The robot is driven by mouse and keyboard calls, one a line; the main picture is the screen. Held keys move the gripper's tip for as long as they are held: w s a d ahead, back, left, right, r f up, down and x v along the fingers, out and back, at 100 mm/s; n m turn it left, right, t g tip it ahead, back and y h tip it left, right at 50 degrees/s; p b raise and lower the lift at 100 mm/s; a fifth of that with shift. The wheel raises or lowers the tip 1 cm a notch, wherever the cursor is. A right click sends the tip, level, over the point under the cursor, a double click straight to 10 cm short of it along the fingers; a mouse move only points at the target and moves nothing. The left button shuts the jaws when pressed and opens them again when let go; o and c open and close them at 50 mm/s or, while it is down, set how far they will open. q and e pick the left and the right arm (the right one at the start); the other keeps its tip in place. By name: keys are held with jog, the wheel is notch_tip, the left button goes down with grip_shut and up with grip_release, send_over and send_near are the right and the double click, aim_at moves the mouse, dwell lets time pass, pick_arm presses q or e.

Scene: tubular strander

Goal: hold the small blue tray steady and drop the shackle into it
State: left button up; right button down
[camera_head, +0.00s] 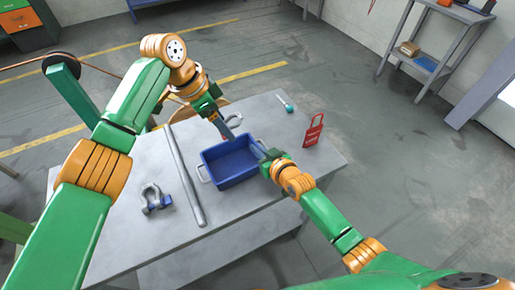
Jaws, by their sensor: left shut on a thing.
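The small blue tray (231,179) sits on the grey table, empty as far as I can see, with a pale handle at its left end. My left gripper (229,132) is above the tray's far edge, shut on a grey shackle (236,120) that is small and partly hidden by the fingers. My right gripper (262,152) is at the tray's right rim; its fingertips are too small to tell whether they grip the rim. A second, larger grey shackle (155,200) lies on the table left of the tray.
A long grey bar (185,175) lies on the table left of the tray. A red tag-like piece (313,131) and a teal-handled tool (286,103) are at the right and far side. The table (240,220) is clear in front of the tray.

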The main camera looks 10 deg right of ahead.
pick_arm(q)
notch_tip(320, 180, down, 8)
dwell(1.0)
jog(key=shift+f, duration=0.1)
jog(key=o, duration=1.5)
jog(key=v, duration=1.2)
pick_arm(e)
jog(key=c, duration=1)
grip_release()
